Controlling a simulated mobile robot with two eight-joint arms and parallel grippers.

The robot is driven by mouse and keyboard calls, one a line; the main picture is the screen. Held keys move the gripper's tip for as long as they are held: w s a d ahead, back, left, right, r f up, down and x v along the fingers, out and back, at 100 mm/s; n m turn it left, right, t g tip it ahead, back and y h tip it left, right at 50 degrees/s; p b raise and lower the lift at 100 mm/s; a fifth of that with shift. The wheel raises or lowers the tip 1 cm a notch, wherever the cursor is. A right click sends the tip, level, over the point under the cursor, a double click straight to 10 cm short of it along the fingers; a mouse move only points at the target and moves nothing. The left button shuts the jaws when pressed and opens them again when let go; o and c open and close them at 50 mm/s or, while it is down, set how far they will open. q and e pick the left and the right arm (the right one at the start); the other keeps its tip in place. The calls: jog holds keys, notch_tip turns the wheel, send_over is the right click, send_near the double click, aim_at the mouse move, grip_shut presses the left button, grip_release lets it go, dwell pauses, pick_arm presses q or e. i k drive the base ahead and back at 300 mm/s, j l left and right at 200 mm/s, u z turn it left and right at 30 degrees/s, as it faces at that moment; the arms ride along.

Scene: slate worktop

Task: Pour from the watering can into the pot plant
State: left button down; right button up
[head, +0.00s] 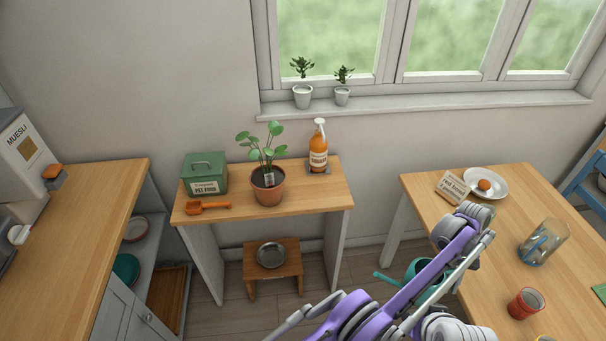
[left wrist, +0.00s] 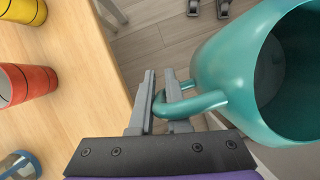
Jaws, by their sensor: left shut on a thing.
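The teal watering can (head: 428,283) hangs off the left edge of the right-hand table, partly hidden behind my left arm; its spout points left. In the left wrist view the can (left wrist: 225,65) shows its wide open top and curved handle. My left gripper (left wrist: 167,100) is shut on that handle, and the can is clear of the table top. The pot plant (head: 268,185), a leafy green plant in a terracotta pot with a small label, stands upright on the small wooden table, well to the left of the can. My right gripper is not in view.
On the small table (head: 325,190) stand a green pet food tin (head: 205,174), an orange scoop (head: 208,207) and an orange spray bottle (head: 318,150). A stool (head: 290,290) with a metal bowl is below. The right table holds a sign, plate, glass jar (head: 543,242) and red cup (head: 525,303).

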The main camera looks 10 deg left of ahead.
aim_at(267, 181)
jog(key=i+j, duration=0.35)
jog(key=j, duration=0.15)
jog(key=i+j, duration=0.75)
jog(key=j, duration=0.2)
